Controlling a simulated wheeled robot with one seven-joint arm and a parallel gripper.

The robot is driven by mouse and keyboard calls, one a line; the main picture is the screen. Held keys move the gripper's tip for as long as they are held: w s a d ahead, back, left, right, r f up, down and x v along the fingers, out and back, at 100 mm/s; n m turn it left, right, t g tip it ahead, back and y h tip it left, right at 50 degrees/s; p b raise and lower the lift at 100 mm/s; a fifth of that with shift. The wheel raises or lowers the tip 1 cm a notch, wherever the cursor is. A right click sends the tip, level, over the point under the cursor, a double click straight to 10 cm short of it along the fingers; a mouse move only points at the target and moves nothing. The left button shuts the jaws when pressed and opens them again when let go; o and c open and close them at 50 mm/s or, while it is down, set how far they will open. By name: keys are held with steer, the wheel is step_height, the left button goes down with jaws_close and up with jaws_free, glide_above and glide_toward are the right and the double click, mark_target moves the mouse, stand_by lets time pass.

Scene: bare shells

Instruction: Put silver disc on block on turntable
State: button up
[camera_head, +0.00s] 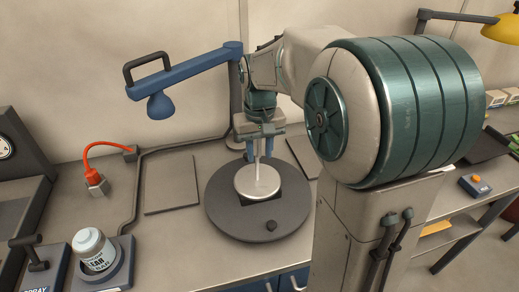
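A dark grey round turntable (225,214) lies on the bench in the middle of the view, with a small dark knob (271,226) near its front rim. A silver disc (257,182) is above the middle of the turntable. A dark square block (276,199) shows partly from under the disc; the disc covers most of it. My gripper (259,160) points down from above, its thin fingers reaching the disc's far part. I cannot tell whether the fingers grip the disc or whether the disc rests fully on the block.
A blue lamp arm (185,72) reaches in at upper left. A flat grey plate (172,184) lies left of the turntable. An orange plug (96,176) with a cable and a labelled jar (93,250) stand further left. My arm hides much of the right side.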

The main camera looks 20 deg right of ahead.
steer(key=shift+r, duration=0.1)
step_height(320, 180, up, 11)
steer(key=shift+r, duration=0.4)
steer(key=s+f+t, duration=0.3)
steer(key=s+f, duration=0.9)
steer(key=s, duration=0.5)
steer(key=shift+f, duration=0.4)
steer(key=shift+s+a, duration=0.1)
steer(key=shift+s, duration=0.05)
